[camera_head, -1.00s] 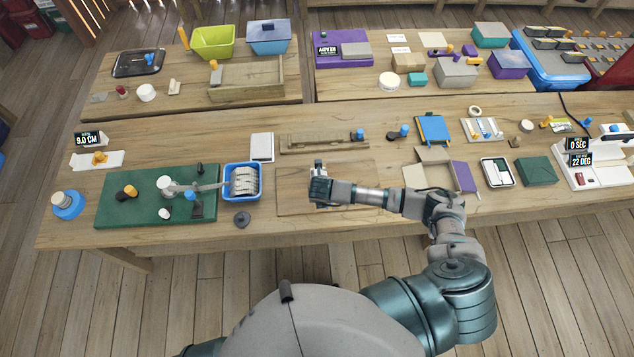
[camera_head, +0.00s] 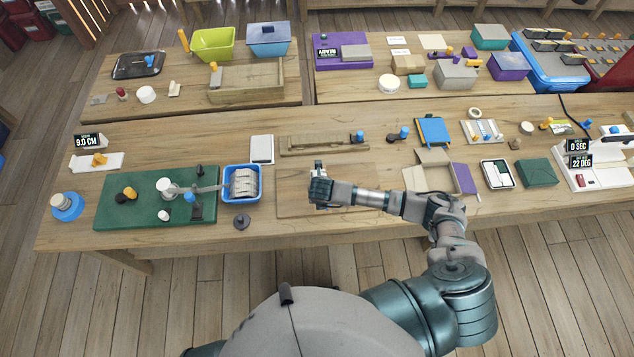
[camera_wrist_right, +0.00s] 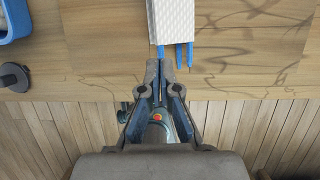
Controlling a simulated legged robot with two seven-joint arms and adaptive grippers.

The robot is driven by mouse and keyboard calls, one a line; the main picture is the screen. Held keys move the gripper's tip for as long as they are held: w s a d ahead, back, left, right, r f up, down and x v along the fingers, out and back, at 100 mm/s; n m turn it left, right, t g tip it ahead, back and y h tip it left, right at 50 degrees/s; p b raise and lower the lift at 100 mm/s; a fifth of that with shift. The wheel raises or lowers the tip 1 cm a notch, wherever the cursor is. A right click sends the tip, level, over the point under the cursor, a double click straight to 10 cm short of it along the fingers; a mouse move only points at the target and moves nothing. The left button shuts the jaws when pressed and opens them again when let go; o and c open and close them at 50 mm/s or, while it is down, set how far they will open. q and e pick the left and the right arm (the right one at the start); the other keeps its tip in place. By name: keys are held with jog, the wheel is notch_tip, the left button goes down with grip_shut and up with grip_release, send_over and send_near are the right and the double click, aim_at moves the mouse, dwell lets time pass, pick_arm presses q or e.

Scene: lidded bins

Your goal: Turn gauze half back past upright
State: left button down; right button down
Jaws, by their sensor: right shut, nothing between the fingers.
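A white textured pad (camera_wrist_right: 172,18), which looks like the gauze, shows at the top of the right wrist view with thin blue tabs (camera_wrist_right: 178,57) sticking out of its near end. My right gripper (camera_wrist_right: 161,68) is shut and empty, with its fingertips just short of the left blue tab. I cannot tell if they touch it. In the head view my right gripper (camera_head: 319,188) is low over the wooden board (camera_head: 350,178) and hides most of what lies there. How far the pad is tilted is not clear. My left gripper is out of view.
Left of the board stand a blue bin (camera_head: 228,196) with white folded contents and a dark round knob (camera_head: 242,221). A white block (camera_head: 262,147) and a wooden rail (camera_head: 318,144) lie behind. The board's right part is bare. An open cardboard box (camera_head: 428,178) stands to the right.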

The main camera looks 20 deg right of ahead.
jog(key=s+r+p, duration=0.3)
jog(key=shift+a+r, duration=0.35)
jog(key=shift+r, duration=0.05)
jog(key=shift+w, duration=0.1)
